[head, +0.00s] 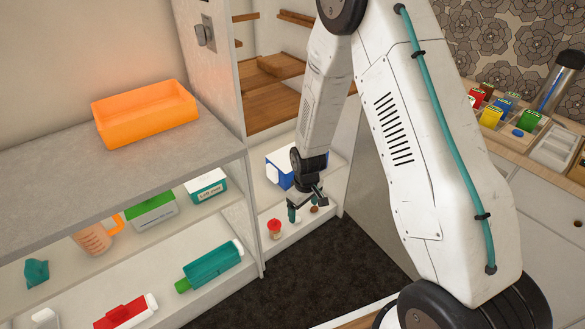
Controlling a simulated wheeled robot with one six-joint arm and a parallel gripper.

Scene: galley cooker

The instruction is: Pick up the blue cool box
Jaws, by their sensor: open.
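The blue cool box (286,182), blue with white parts, stands on the low white shelf in the corner beside the tall cabinet. My arm's wrist covers its right part. My gripper (307,207) is open and points down. It appears in front of the box, near its lower right side. I see nothing between the fingers, and I cannot tell whether they touch the box.
A red-topped item (274,227) and other small items stand on the shelf close to my gripper. An orange tray (146,112) lies on the grey counter at left. Shelves below hold a green bottle (212,264) and boxes. Dark floor is clear in front.

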